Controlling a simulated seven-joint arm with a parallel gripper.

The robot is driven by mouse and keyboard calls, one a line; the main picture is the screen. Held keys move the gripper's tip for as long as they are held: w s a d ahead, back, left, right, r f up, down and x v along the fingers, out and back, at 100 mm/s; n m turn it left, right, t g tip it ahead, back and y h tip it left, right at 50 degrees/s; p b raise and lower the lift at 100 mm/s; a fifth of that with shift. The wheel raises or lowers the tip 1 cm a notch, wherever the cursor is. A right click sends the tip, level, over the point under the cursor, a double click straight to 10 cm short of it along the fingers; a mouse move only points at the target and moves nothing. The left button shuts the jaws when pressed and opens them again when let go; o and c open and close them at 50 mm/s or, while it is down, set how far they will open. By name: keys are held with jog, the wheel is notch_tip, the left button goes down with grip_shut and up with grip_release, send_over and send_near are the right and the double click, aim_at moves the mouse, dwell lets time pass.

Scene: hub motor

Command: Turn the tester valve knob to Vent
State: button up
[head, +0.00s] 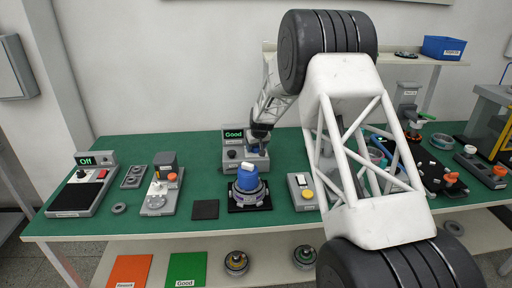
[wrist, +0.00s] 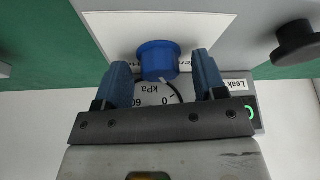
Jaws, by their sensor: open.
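The blue valve knob (wrist: 158,60) stands on the tester's pale panel in the wrist view. My gripper (wrist: 162,66) is open, with one blue finger on each side of the knob. I cannot tell whether either finger touches it. The labels beside the knob are mostly hidden behind the fingers, so its setting cannot be read. A round kPa gauge (wrist: 155,94) shows partly between the fingers. In the head view, the tester (head: 234,157) has a green "Good" display (head: 234,134), and my gripper (head: 259,138) is at its right side, covering the knob.
A hub motor with a blue top (head: 248,184) sits just in front of the tester. A black knob (wrist: 297,42) and a "Leak" label (wrist: 237,84) lie right of the gripper. A yellow-button box (head: 304,194) stands right of the motor. A dark pad (head: 205,209) lies left.

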aim_at(255, 155)
jog(key=v, duration=0.7)
jog(key=shift+r, duration=0.35)
jog(key=shift+s, duration=0.15)
dwell(0.5)
jog(key=shift+a+m+h, duration=0.3)
jog(key=shift+m+h, duration=0.15)
jog(key=shift+m, duration=0.65)
jog(key=shift+a+m+h, duration=0.3)
jog(key=shift+m+h, duration=0.15)
jog(key=shift+m, duration=0.65)
jog(key=shift+f, duration=0.1)
jog(key=shift+x, duration=3.8)
jog(key=shift+c, duration=0.4)
